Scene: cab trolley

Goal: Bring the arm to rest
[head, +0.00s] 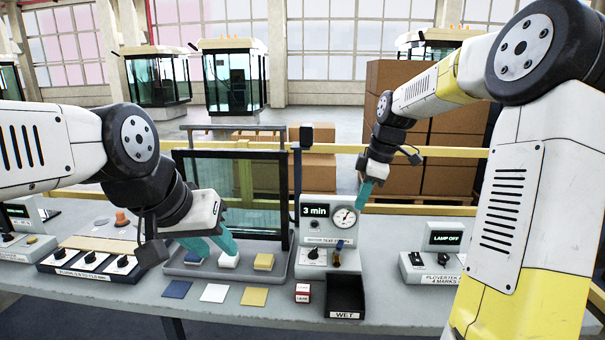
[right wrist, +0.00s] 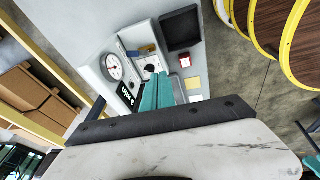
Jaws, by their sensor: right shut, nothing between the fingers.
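My right gripper (head: 362,197) hangs in the air above the grey unit with the round dial, its teal fingers shut and empty. In the right wrist view its fingers (right wrist: 157,92) lie side by side with the dial unit (right wrist: 115,68) beyond them. My left gripper (head: 216,245) is low over the grey tray in front of the dark-framed glass panel, its two teal fingers spread apart. I see nothing held between them. Whether the left fingers touch the tray or the blocks cannot be told.
The table (head: 250,318) carries the dial unit (head: 318,210) reading "3 min", a black "WET" bin (head: 345,296), a "LAMP OFF" unit (head: 446,238), a switch panel (head: 85,265) and the glass panel (head: 255,195). Blue, white and yellow pads (head: 254,296) lie in front. Cardboard boxes (head: 455,130) stand behind.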

